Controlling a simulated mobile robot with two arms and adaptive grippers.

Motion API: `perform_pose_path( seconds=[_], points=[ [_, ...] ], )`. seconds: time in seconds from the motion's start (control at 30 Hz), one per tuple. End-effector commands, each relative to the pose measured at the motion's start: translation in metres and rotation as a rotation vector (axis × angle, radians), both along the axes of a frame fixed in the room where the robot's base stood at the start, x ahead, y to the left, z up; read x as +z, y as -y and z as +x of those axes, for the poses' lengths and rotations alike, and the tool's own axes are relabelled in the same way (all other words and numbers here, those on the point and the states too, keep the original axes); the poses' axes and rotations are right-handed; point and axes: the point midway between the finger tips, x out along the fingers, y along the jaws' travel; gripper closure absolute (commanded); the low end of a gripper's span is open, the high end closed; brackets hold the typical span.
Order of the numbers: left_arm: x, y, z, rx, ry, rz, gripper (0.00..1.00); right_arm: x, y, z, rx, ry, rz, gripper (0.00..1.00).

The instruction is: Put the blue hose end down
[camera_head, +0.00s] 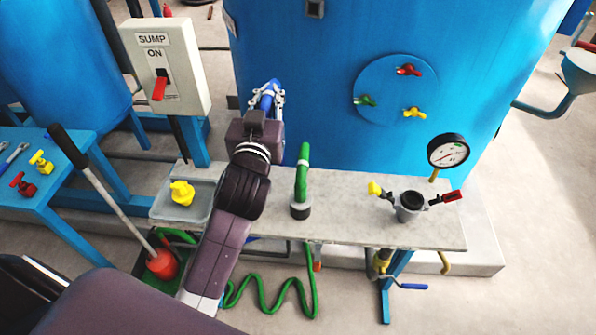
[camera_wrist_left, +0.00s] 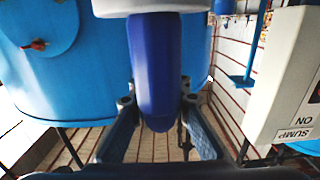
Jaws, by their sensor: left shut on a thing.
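My left gripper (camera_head: 267,95) reaches over the bench, close in front of the large blue vessel. It is shut on the blue hose end (camera_head: 266,102). In the left wrist view the blue hose end (camera_wrist_left: 154,65) runs between the two fingers of the left gripper (camera_wrist_left: 157,103), with a pale collar above it. The hose end is held up above the bench, and my wrist and forearm hide part of the space below it. My right gripper does not show.
The pale bench (camera_head: 345,217) carries a green hose end (camera_head: 302,180), a metal pot with clamps (camera_head: 409,206) and a grey tray (camera_head: 160,207) with a yellow part. A SUMP switch box (camera_head: 167,65) stands left of the gripper. The blue vessel (camera_head: 310,90) rises behind.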

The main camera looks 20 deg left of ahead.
Motion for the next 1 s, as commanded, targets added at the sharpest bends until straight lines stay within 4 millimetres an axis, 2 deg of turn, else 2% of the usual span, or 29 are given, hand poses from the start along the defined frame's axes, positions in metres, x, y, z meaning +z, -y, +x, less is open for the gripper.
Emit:
perform_pose_path(
  seconds=[0.03,0.1,0.4,0.5,0.67,0.9,1.0],
  points=[
    [-0.018,0.0,-0.001,0.0,-0.008,0.003,1.0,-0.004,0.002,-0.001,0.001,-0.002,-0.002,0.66],
    [-0.038,0.0,-0.001,0.0,-0.008,0.002,1.0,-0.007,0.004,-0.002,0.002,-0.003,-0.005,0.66],
    [-0.113,0.0,-0.001,0.0,-0.002,0.001,1.0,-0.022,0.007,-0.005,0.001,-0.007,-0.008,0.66],
    [-0.127,0.001,-0.001,-0.001,0.0,0.001,1.0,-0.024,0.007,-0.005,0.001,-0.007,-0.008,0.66],
    [-0.138,0.0,-0.001,0.0,0.001,0.0,1.0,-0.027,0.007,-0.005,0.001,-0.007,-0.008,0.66],
    [-0.173,0.0,-0.001,-0.001,0.001,0.001,1.0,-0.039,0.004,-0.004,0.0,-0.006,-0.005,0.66],
    [-0.178,0.001,-0.001,-0.002,0.002,0.001,1.0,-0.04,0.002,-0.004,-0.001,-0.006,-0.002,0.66]
  ],
)
